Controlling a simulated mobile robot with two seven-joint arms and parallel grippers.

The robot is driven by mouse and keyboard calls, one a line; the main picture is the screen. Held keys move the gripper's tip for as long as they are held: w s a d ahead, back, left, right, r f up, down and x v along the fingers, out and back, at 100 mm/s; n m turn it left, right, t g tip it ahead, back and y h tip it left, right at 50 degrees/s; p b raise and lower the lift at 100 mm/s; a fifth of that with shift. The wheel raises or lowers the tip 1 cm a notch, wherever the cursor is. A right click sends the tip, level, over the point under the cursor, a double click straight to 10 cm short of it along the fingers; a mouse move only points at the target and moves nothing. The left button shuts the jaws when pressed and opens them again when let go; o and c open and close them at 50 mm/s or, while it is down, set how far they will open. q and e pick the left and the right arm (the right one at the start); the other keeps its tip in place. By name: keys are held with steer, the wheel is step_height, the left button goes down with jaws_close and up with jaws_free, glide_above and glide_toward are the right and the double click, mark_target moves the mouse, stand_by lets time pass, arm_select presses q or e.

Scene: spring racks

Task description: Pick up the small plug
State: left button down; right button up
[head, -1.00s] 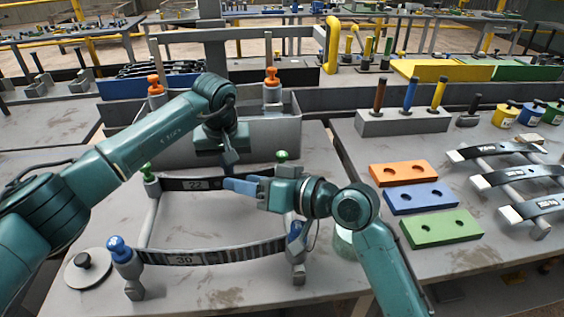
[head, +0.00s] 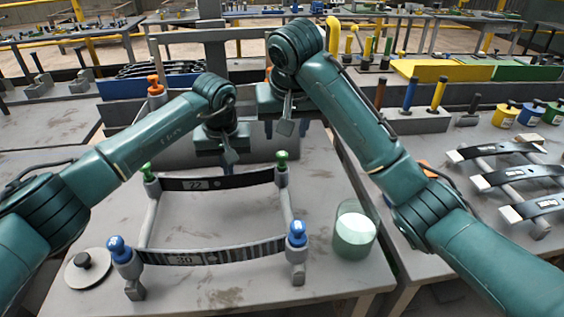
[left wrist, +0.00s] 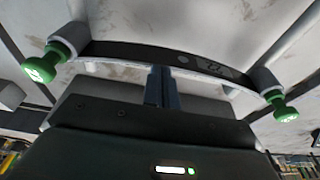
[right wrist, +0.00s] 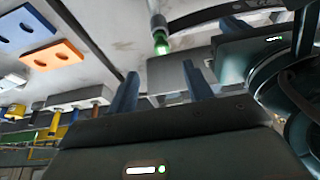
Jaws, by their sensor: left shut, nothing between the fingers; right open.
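No part is clearly marked as the small plug. Two dark knobbed pieces show in the head view: one on a round grey disc (head: 88,268) at the front left, and one (head: 469,112) on the right table behind the springs. My left gripper (head: 230,152) is shut and empty behind the black strip marked 22 (head: 196,184); in the left wrist view its fingers (left wrist: 162,86) are together in front of that strip. My right gripper (head: 287,122) is over the grey bin (head: 265,147). In the right wrist view its fingers (right wrist: 160,88) stand apart with nothing gripped.
The frame has green knobs (head: 282,158) at the back and blue knobs (head: 297,232) at the front. A clear cylinder (head: 354,232) stands to its right. A grey block with coloured pegs (head: 437,94) stands back right. Bare table lies between the strips.

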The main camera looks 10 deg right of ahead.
mark_target(282, 155)
steer(key=x, duration=0.4)
steer(key=shift+f, duration=0.35)
steer(key=shift+x, duration=3.05)
steer(key=shift+a, duration=0.15)
steer(key=shift+c, duration=0.2)
jaws_close()
